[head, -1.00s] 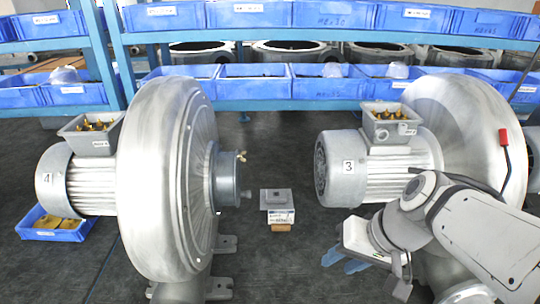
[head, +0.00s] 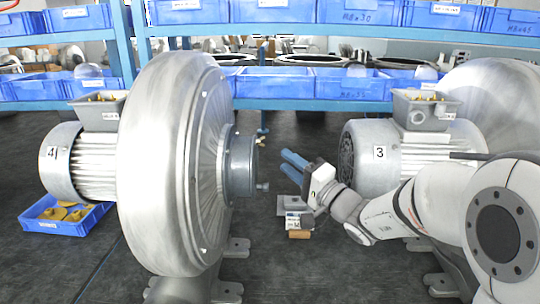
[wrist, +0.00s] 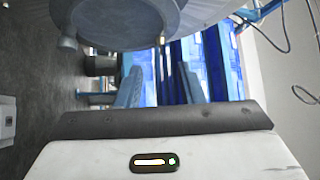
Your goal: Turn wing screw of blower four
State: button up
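Blower four (head: 175,165), a large grey metal blower with a "4" label on its motor, stands at the left in the head view. Its round hub (head: 240,165) faces right. A small brass-coloured piece, which looks like the wing screw (head: 261,140), is at the hub's upper right edge; its exact angle is too small to tell. My gripper (head: 283,160) has blue fingers, open and empty, pointing left toward the hub, a short gap away. In the wrist view the fingers (wrist: 160,75) are apart, with a round grey part (wrist: 125,20) above them; the wing screw is not clear there.
Blower three (head: 375,160) stands at the right, close behind my arm. A grey block on a small box (head: 292,222) is on the floor between the blowers. A blue tray (head: 60,222) with yellow parts lies at the left. Blue shelving with bins (head: 265,85) runs along the back.

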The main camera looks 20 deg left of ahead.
aim_at(261, 142)
jog(key=p+x, duration=0.1)
jog(key=x, duration=0.6)
jog(key=shift+w+a, duration=0.2)
jog(key=shift+r, duration=0.1)
jog(key=shift+c, duration=0.4)
